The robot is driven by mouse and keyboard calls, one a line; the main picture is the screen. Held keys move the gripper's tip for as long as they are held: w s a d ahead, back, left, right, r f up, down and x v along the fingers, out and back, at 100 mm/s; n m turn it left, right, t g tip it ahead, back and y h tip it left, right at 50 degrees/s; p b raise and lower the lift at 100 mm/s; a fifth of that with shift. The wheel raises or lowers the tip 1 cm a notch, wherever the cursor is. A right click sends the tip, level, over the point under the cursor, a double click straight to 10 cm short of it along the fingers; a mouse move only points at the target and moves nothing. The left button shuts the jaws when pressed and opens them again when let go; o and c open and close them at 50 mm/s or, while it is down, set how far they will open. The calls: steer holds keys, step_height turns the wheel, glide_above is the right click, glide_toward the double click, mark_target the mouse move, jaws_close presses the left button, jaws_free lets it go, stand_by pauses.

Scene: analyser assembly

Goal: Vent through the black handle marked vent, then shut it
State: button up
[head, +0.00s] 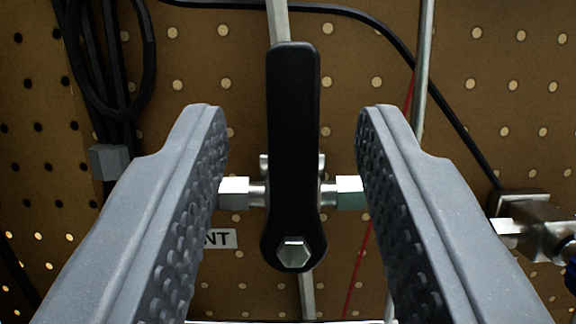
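The black handle (293,140) stands upright in the middle of the head view, with a hex bolt at its lower end. It sits on a metal valve with a hex fitting (234,193) on each side. A white label (221,239) at lower left of the handle shows the letters "NT"; the rest is hidden behind my left finger. My gripper (293,130) is open, with one grey studded finger on each side of the handle. A gap shows between the handle and each finger.
A brown pegboard (200,60) stands behind. A coiled black cable (148,60) hangs at upper left. A vertical metal tube (425,70) and a thin red wire (358,270) run to the right. Another metal fitting (540,225) is at far right.

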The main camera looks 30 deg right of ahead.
steer(key=shift+s+a, duration=0.1)
steer(key=shift+s+a+f, duration=0.25)
steer(key=shift+s+a, duration=0.1)
steer(key=shift+s, duration=0.1)
steer(key=p+v, duration=0.1)
steer(key=v, duration=1.1)
steer(key=shift+f+p, duration=0.15)
steer(key=shift+p, duration=0.25)
steer(key=shift+s, duration=0.1)
